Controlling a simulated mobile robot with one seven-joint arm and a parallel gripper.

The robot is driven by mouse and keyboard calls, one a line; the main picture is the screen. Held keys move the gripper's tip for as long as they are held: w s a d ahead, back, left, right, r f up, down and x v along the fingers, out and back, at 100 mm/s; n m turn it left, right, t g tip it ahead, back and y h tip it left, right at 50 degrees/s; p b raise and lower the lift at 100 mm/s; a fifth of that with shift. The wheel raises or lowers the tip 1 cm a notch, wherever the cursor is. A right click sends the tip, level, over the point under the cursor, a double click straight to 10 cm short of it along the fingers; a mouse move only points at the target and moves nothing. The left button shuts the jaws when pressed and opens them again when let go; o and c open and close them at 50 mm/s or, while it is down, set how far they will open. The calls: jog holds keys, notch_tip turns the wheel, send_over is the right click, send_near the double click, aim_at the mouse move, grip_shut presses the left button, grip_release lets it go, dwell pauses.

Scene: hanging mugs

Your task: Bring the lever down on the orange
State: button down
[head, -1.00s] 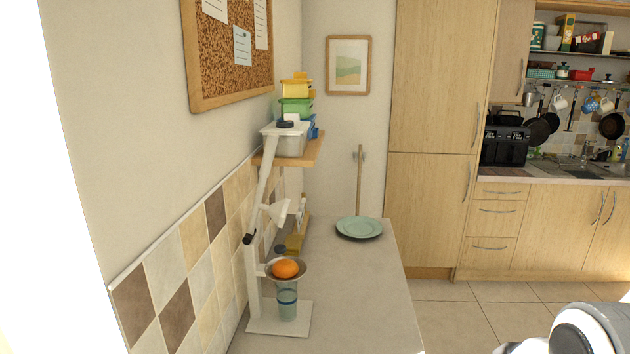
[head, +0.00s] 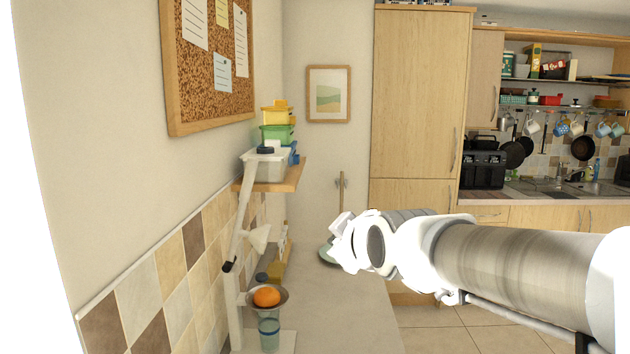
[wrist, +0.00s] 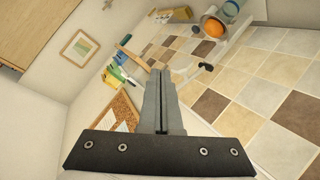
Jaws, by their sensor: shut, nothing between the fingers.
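The white juicer press stands on the counter by the tiled wall in the head view. Its lever (head: 244,195) is raised, tilted up toward the shelf, with a dark knob at its top end. A white cone (head: 259,238) hangs from the lever above and apart from the orange (head: 266,297). The orange sits in the press's bowl, over a clear glass (head: 269,332) with a blue band. My gripper (head: 343,243) is shut and empty, right of the lever. In the wrist view, my gripper (wrist: 161,75) points toward the counter scene, and the orange (wrist: 213,28) shows upper right.
A wooden shelf (head: 290,178) with stacked tubs (head: 277,132) is beside the lever's top. A corkboard (head: 208,60) hangs on the left wall. The counter (head: 335,310) right of the press is clear.

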jog(key=w+a+r+n+t+y+b, duration=0.1)
jog(key=w+a+r+n+t+y, duration=0.25)
jog(key=a, duration=0.65)
jog(key=w+a+r+n+t+y, duration=0.1)
jog(key=w+a+r+n+y, duration=0.2)
jog(key=a+n, duration=0.6)
jog(key=w+a+m+p, duration=0.2)
jog(key=w+a+p, duration=0.1)
jog(key=w, duration=0.6)
jog(key=shift+w+f, duration=0.2)
jog(key=shift+w, duration=0.2)
jog(key=shift+w+d+f+m+g, duration=0.1)
jog(key=shift+m+g, duration=0.15)
